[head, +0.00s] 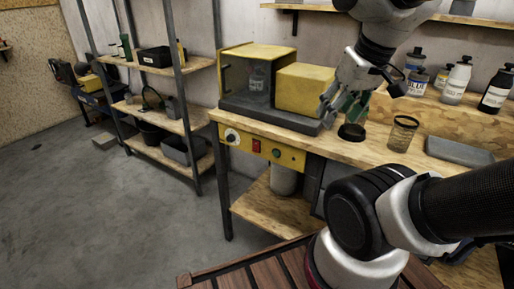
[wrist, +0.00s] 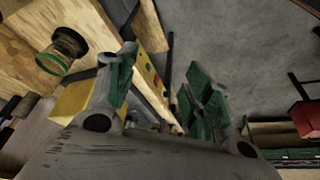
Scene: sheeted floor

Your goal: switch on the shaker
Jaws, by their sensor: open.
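The shaker (head: 236,52) is a yellow machine on the workbench with a dark see-through front; a bottle (head: 258,80) stands inside it. A yellow box-shaped part (head: 303,92) sits at its right. On the bench's front edge is a yellow panel (head: 243,142) with a white-ringed dial (head: 232,136), a red switch (head: 256,146) and a green button (head: 276,153). My gripper (head: 346,108) is open and empty, right of the shaker and above the bench, apart from the panel. In the wrist view its green-padded fingers (wrist: 165,88) are spread, with part of the yellow panel (wrist: 150,72) between them.
A mesh cup (head: 403,133) and a dark round object (head: 352,132) stand on the bench near my gripper.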

